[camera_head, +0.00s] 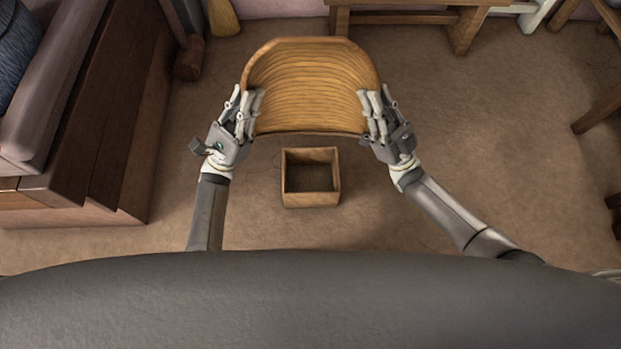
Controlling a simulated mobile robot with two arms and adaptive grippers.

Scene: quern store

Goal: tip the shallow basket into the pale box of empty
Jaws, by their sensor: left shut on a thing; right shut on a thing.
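The shallow basket (312,85) is a wide, wooden-looking tray with curved ribs and a raised far rim. My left gripper (248,105) is shut on its left edge, and my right gripper (376,106) is shut on its right edge. The basket is held up between them, and I see no contents in it. The pale box (311,200) is a small open square box on the floor, below the basket's near edge in the picture. Its inside looks dark and I see nothing clear in it. The basket and the box look apart.
A dark wooden bench or chest (110,110) stands at the left. A wooden table (400,15) is at the back. Wooden furniture legs (598,110) show at the right edge. The brown floor (490,130) around the box is clear.

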